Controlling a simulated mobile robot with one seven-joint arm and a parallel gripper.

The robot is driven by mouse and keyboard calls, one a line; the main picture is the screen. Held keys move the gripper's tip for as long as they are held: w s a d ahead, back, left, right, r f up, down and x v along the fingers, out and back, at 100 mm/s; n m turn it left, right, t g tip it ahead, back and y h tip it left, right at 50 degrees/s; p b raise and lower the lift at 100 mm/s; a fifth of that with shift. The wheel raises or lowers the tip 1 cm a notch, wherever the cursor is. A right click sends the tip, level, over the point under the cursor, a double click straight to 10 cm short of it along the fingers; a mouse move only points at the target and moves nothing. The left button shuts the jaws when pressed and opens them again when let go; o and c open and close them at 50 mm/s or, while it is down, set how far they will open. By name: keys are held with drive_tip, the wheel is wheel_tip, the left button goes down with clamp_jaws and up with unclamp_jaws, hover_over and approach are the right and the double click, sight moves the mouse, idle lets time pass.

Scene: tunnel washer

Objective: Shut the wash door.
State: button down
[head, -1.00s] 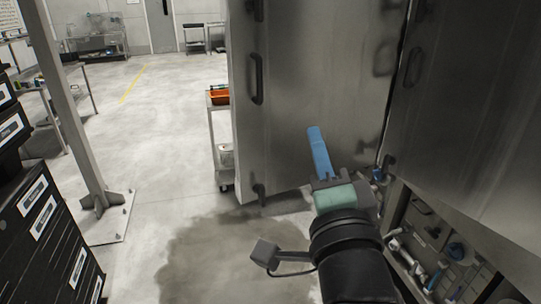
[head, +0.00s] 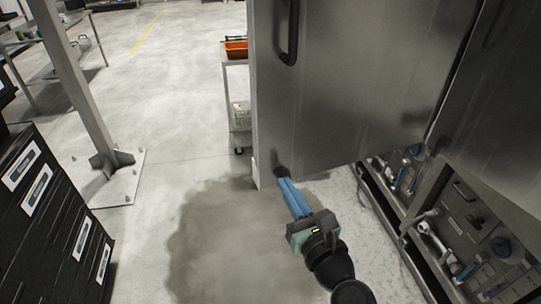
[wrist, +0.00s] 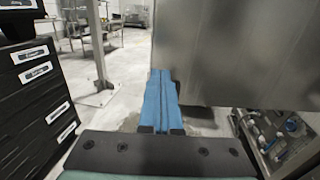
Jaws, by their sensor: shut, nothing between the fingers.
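The wash door is a large grey metal panel (head: 350,100) that stands swung out from the washer in the head view. It carries a dark upright handle (head: 289,30) near its free left edge and a small dark fitting at its lower left corner. My gripper (head: 284,185) has blue fingers held together, with nothing between them. Its tips are at the door's lower left corner; I cannot tell whether they touch it. In the wrist view the blue fingers (wrist: 160,88) point forward just left of the door panel (wrist: 240,55), whose lower edge shows.
Black drawers (head: 45,200) stand at the left, with a metal post (head: 75,90) beside them. A cart with an orange tray (head: 236,48) stands behind the door's free edge. Pipes and valves (head: 450,250) lie under the washer at right. A damp floor patch (head: 225,240) is clear.

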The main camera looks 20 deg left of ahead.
sight(265, 150)
drive_tip(key=x, duration=0.9)
drive_tip(key=shift+w+a, duration=0.25)
